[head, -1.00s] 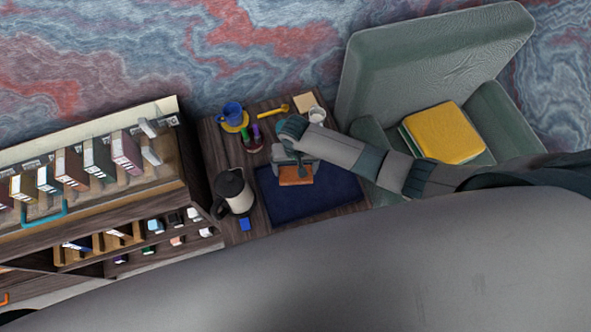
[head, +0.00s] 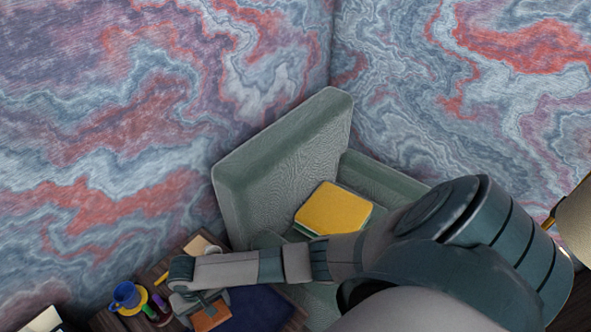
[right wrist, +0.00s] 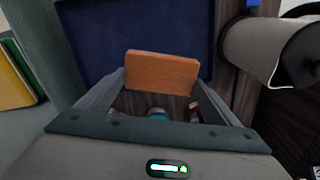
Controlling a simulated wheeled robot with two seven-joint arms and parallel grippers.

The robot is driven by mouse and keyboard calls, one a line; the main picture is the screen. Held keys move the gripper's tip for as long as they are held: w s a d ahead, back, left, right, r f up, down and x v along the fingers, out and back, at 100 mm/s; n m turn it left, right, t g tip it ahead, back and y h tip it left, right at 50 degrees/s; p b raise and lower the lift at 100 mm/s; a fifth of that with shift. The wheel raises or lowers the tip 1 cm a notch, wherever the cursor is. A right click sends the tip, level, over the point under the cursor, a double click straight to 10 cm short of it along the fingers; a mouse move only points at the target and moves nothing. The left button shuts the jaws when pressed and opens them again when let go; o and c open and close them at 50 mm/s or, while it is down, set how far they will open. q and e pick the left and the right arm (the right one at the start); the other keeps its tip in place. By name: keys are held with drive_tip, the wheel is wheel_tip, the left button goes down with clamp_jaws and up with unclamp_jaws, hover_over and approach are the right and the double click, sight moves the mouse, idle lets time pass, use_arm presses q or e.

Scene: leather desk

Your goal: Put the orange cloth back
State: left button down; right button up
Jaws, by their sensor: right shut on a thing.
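The orange cloth (head: 210,316), a flat folded-looking rectangle, is held in my right gripper (head: 204,304) above the desk beside the dark blue mat (head: 258,308). In the right wrist view the cloth (right wrist: 161,72) stands between the two fingertips, which are shut on it. The dark blue mat (right wrist: 100,38) lies behind and below it there. I cannot tell exactly how high the cloth is over the mat. My left gripper is not in view.
A green armchair (head: 270,165) holds a yellow item (head: 333,208) to the right.

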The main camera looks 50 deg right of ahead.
drive_tip(key=w+d+r+n+b, duration=0.1)
drive_tip(key=w+r+b, duration=0.1)
drive_tip(key=r+b, duration=0.5)
drive_tip(key=w+d+r+b, duration=0.1)
drive_tip(key=d+r+b, duration=0.15)
drive_tip(key=r, duration=0.75)
drive_tip(key=s+d+r+n+b, duration=0.1)
drive_tip(key=s+d+r+b, duration=0.3)
drive_tip(key=s+r, duration=0.2)
drive_tip(key=shift+s+d+r+n, duration=0.2)
drive_tip(key=shift+s+r+n, duration=0.1)
drive_tip(key=shift+r, duration=0.1)
